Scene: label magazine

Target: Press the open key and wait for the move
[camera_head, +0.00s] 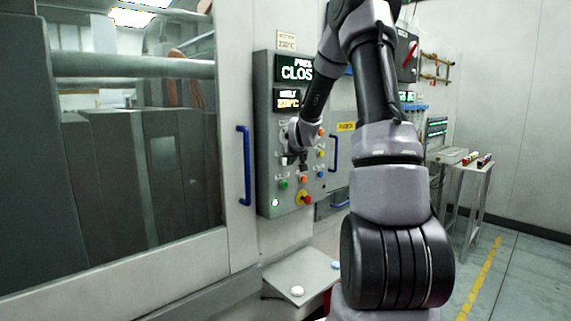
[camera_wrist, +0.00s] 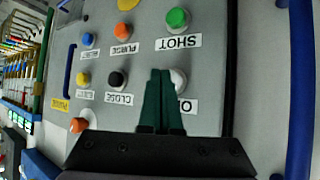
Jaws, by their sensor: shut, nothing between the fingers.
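The control panel (camera_head: 264,150) stands upright beside the machine's window door. Its upper display (camera_head: 295,69) reads "PRES" and "CLOS", cut off by my arm. My gripper (camera_head: 292,160) is in front of the panel's keys. In the wrist view my gripper (camera_wrist: 160,74) is shut and empty, its dark green fingers pointing at the panel. The white key (camera_wrist: 180,79) is just right of the fingertips, partly hidden by them. Its label (camera_wrist: 187,105) shows only an "O". I cannot tell whether the fingers touch it. The black CLOSE key (camera_wrist: 117,79) is to the left.
A green SHOT key (camera_wrist: 177,18), an orange PURGE key (camera_wrist: 123,32) and a blue key (camera_wrist: 88,40) are near. Blue handles (camera_head: 244,165) flank the panel. A tray (camera_head: 310,268) juts out below.

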